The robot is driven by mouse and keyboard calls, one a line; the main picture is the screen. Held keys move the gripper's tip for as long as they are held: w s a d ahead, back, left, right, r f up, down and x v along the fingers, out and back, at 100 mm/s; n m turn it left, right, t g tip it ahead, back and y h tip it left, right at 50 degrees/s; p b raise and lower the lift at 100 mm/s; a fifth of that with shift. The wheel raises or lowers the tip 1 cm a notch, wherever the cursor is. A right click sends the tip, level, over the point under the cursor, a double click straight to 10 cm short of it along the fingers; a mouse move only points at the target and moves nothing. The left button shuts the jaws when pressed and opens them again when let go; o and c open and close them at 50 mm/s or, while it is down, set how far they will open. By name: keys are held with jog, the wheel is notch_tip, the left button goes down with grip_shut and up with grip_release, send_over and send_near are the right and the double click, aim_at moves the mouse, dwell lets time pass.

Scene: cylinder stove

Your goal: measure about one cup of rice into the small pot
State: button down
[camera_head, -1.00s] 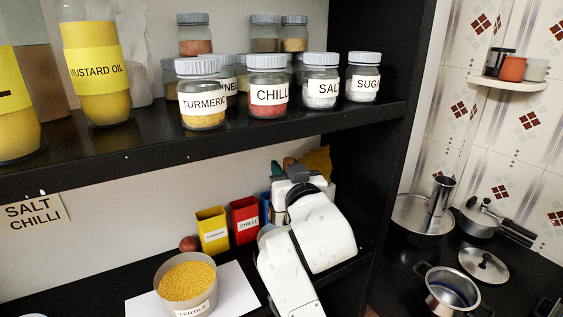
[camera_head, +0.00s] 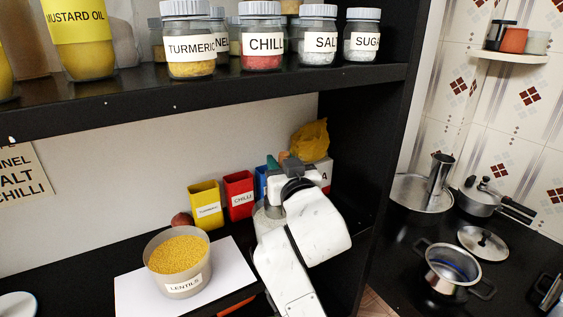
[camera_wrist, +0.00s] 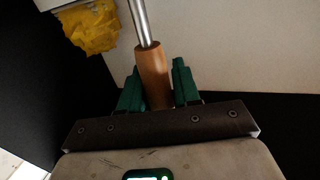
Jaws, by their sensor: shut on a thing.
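My gripper (camera_wrist: 157,72) has green fingers shut on the wooden handle (camera_wrist: 153,75) of a utensil with a metal shaft (camera_wrist: 141,22). Its working end is out of the wrist view. In the head view my gripper (camera_head: 282,162) is over the lower shelf, and my white arm hides much of that area. An open steel pot (camera_head: 452,268) with two side handles stands on the stove at lower right, its lid (camera_head: 483,243) lying behind it. I see no rice label. A pale container (camera_head: 266,222) is mostly hidden behind my arm.
A tub of yellow lentils (camera_head: 180,254) stands on white paper (camera_head: 232,272). Yellow (camera_head: 206,202) and red (camera_head: 238,194) spice boxes stand behind. The upper shelf (camera_head: 210,98) with jars overhangs. A black upright panel (camera_head: 365,150) separates shelves and stove. A lidded pot (camera_head: 479,205) stands farther back.

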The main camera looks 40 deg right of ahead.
jog(key=shift+f+b, duration=2.2)
jog(key=shift+f, duration=0.85)
jog(key=shift+r, duration=0.1)
notch_tip(320, 180, up, 11)
jog(key=p, duration=0.9)
